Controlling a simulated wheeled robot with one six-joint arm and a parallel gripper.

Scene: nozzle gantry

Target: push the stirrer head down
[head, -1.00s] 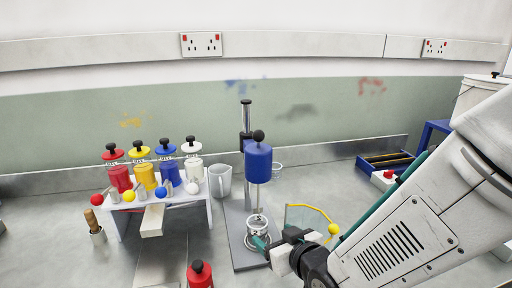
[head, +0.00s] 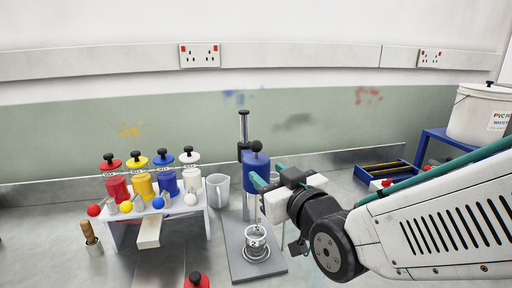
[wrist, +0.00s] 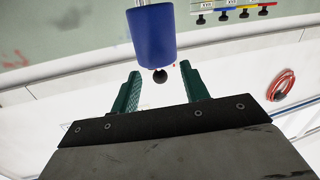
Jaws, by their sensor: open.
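The stirrer head is a blue cylinder (head: 256,170) with a black knob (head: 256,146) on top, raised on an upright metal post (head: 244,126). A metal cup (head: 257,243) stands on the grey stand base (head: 238,262) below it, with a clear gap between. My gripper (head: 265,178) is open at the right side of the stirrer head, and its teal fingers overlap the cylinder's right edge. In the wrist view the blue cylinder (wrist: 152,38) lies ahead of my gripper (wrist: 162,76), with the black knob (wrist: 160,76) appearing between the fingertips. I cannot tell whether they touch.
A white rack (head: 208,222) with several coloured dispensers stands at the left. A grey jug (head: 218,190) stands just left of the post. A blue tray (head: 400,166) lies at the back right. A red-capped container (head: 196,282) is at the front edge.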

